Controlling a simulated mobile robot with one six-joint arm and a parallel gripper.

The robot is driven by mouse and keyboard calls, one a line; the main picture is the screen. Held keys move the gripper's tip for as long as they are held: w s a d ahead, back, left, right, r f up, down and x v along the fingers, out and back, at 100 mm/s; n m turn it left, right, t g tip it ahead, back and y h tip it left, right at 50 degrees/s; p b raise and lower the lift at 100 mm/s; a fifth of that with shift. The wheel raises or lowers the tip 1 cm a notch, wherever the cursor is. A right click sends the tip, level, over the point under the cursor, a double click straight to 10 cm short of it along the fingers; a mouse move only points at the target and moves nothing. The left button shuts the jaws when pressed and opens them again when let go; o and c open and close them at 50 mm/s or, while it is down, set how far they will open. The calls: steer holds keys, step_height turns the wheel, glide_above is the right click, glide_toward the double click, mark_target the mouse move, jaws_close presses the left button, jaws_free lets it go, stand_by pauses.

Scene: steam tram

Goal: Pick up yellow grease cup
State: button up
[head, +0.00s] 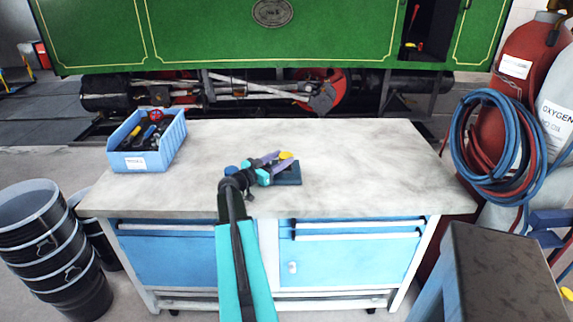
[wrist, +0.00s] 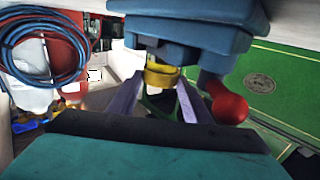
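The yellow grease cup (head: 286,155) sits at the dark blue block (head: 289,177) on the workbench. In the wrist view, which looks upside down, the yellow cup (wrist: 161,75) is against a blue-grey body (wrist: 190,35) with a red ball knob (wrist: 229,108). My gripper (head: 277,158) reaches in from the left, just above the bench. Its two purple fingers (wrist: 160,80) are spread, with the tips on either side of the cup. A small gap shows at the left finger; contact at the right one is unclear.
The pale workbench top (head: 360,160) is clear to the right. A blue bin of tools (head: 150,160) stands at the left. Black buckets (head: 40,240) are beside the bench on the left. Gas cylinders with hoses (head: 500,150) stand at the right. A green tram (head: 200,35) is behind.

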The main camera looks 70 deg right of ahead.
steer(key=shift+c, duration=1.4)
steer(key=shift+r, duration=0.25)
steer(key=shift+r+b, duration=0.75)
steer(key=shift+r, duration=0.35)
steer(key=s+a+r+b, duration=0.2)
steer(key=s+a, duration=0.1)
steer(key=a, duration=1)
steer(key=shift+s+r, duration=0.2)
steer(key=p, duration=0.2)
steer(key=shift+a+r+p, duration=0.1)
steer(key=shift+a+p, duration=0.05)
steer(key=shift+p, duration=0.25)
steer(key=p, duration=0.3)
steer(key=a+p, duration=0.1)
steer(key=p, duration=0.3)
steer(key=shift+s+a, duration=0.2)
steer(key=shift+s, duration=0.05)
